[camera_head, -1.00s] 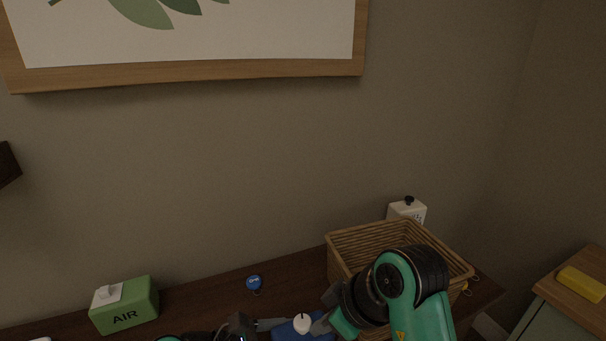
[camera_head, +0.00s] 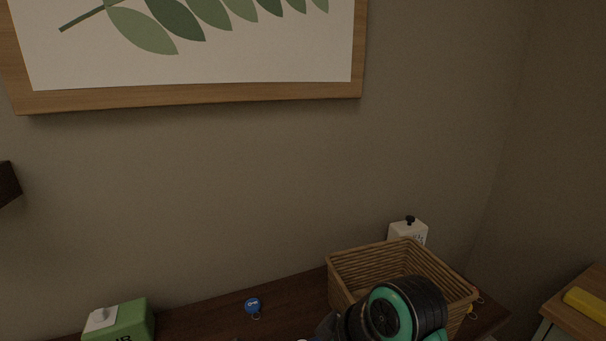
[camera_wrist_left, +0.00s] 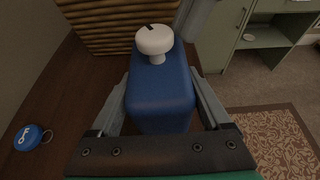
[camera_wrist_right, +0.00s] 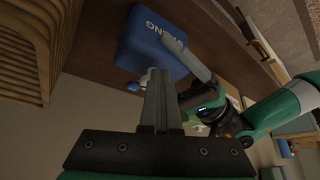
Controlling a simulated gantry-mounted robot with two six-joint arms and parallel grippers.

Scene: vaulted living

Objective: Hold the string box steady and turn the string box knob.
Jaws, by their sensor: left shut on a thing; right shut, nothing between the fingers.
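The blue string box (camera_wrist_left: 160,95) stands on the dark wooden table, its white round knob (camera_wrist_left: 154,40) on top with a dark slot mark. My left gripper (camera_wrist_left: 162,84) is shut on the box, one finger along each side. In the right wrist view, the lettered face of the box (camera_wrist_right: 150,42) shows, partly covered by a left finger. My right gripper (camera_wrist_right: 159,72) is shut and empty beside the box's knob end. Its fingers hide most of the knob there, and I cannot tell whether they touch it. The head view cuts off the box and both gripper tips.
A blue key tag (camera_head: 253,305) lies on the table (camera_head: 290,297) towards the left. A green AIR box (camera_head: 133,322) stands farther left. The wall is behind.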

